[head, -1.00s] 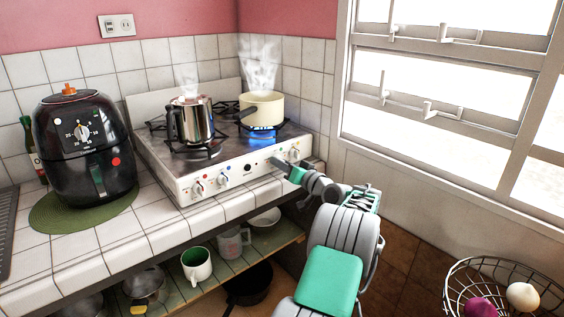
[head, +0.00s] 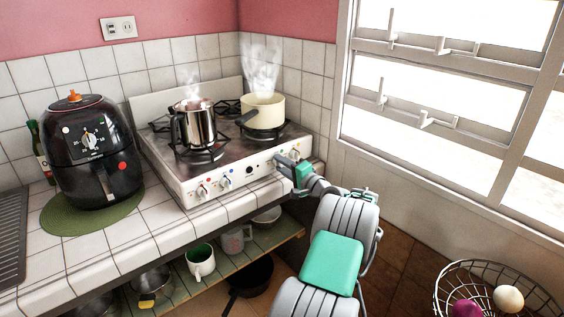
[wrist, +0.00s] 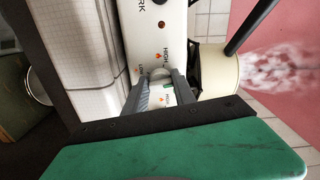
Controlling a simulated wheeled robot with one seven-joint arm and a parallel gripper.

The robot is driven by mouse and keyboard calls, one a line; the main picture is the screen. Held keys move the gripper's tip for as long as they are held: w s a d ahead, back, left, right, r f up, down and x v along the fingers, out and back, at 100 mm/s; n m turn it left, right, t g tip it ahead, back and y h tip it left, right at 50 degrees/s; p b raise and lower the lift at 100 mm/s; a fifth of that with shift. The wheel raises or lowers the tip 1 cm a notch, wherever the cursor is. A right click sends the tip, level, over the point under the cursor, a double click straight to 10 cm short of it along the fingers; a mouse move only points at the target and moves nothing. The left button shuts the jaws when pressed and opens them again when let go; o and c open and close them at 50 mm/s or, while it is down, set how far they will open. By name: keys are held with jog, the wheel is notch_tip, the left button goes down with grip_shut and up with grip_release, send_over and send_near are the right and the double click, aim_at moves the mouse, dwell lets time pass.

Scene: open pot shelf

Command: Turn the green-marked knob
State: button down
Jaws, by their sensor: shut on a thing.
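The stove's front panel (head: 238,178) carries several knobs. In the wrist view, a pale knob (wrist: 160,73) sits between the two fingers of my gripper (wrist: 159,92), with a small green mark (wrist: 168,86) beside it. The fingers touch the knob's sides, and my gripper is shut on it. In the head view, my gripper (head: 285,163) is at the right end of the panel and hides most of this knob. The cream pot (head: 264,112) stands on the burner behind it, with no flame visible under it.
A steel kettle (head: 198,126) stands on the left burner. A black air fryer (head: 92,150) is on the counter at left. Below the counter is a shelf with a mug (head: 201,262) and pans. A wire basket (head: 495,285) is at lower right, near the window wall.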

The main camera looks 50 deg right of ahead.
jog(key=shift+m+p, duration=0.45)
jog(key=shift+m, duration=0.55)
jog(key=c, duration=1)
grip_release()
jog(key=shift+c, duration=0.2)
jog(key=v, duration=0.7)
jog(key=shift+s+b, duration=0.4)
